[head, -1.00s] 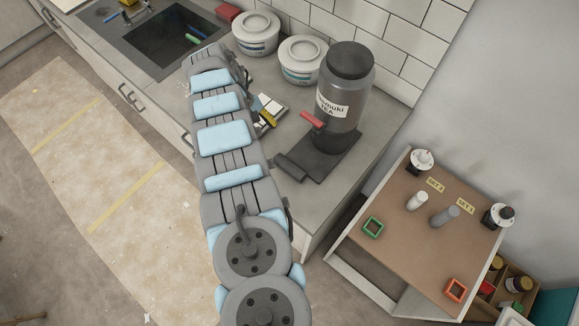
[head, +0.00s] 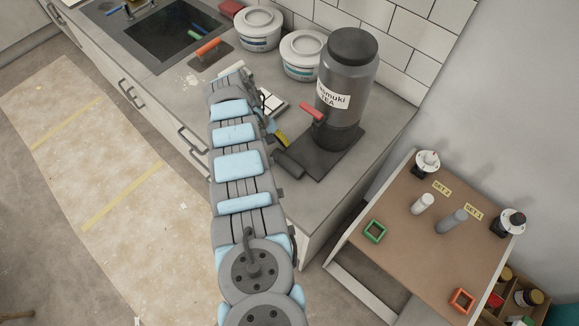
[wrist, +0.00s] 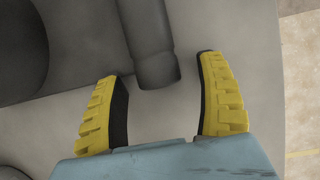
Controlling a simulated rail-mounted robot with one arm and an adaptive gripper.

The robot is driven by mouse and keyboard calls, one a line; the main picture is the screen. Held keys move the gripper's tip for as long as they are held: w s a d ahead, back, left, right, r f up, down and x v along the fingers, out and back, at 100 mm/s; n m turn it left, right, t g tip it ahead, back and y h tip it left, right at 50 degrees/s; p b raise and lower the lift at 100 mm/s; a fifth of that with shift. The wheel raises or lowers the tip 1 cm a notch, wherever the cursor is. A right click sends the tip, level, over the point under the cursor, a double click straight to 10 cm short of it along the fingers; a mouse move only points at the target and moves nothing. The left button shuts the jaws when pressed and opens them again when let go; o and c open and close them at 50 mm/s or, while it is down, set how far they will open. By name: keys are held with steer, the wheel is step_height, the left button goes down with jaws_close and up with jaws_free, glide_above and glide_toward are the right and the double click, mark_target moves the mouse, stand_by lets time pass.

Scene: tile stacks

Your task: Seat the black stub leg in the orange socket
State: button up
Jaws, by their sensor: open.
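The orange socket (head: 461,301) is a small square frame at the front right of the brown-topped cart. A grey stub (head: 452,221) and a white stub (head: 423,204) stand in the middle of that top. No plainly black stub shows; the grey one is the darker. My gripper (head: 278,135) is over the counter, left of the cart, partly hidden by my arm in the head view.
A green socket (head: 375,231) sits at the cart's left. Black-and-white fixtures (head: 427,163) (head: 511,223) stand at its far corners, beside yellow labels. A tea urn (head: 345,90) on a dark handled board (head: 325,160), white tubs (head: 258,29), and a sink (head: 172,36) occupy the counter.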

steer(key=c, duration=1.3)
steer(key=shift+r+p, duration=1.05)
steer(key=shift+r, duration=0.2)
jaws_close()
steer(key=shift+w+r, duration=0.1)
steer(key=shift+r, duration=0.15)
step_height(320, 180, up, 5)
steer(key=shift+r, duration=0.1)
steer(key=shift+r+p, duration=0.9)
steer(key=shift+p, duration=0.35)
